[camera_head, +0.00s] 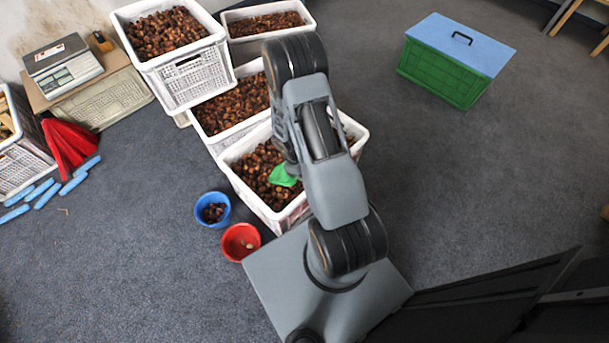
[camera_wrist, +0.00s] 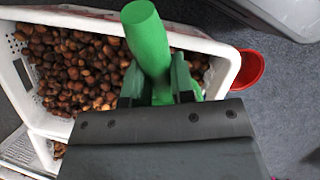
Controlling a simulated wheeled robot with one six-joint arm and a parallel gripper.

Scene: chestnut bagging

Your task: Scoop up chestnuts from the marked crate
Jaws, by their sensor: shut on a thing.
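A green scoop shows in the head view (camera_head: 284,176) over the chestnuts of the nearest white crate (camera_head: 235,170). In the wrist view the scoop's thick green handle (camera_wrist: 147,40) stands up between the jaws of my gripper (camera_wrist: 158,95), which is shut on it. The scoop's bowl is mostly hidden, so I cannot tell whether chestnuts are in it. Brown chestnuts (camera_wrist: 75,70) fill the crate below. The white crate wall (camera_wrist: 190,40) runs around them. My arm covers part of this crate in the head view. I cannot make out a mark on any crate.
More white crates of chestnuts stand behind, one raised (camera_head: 195,72). A blue bucket (camera_head: 212,209) holding some chestnuts and a red bucket (camera_head: 241,242) stand beside the near crate. A green box with a blue lid (camera_head: 440,70) is at right. The floor between is clear.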

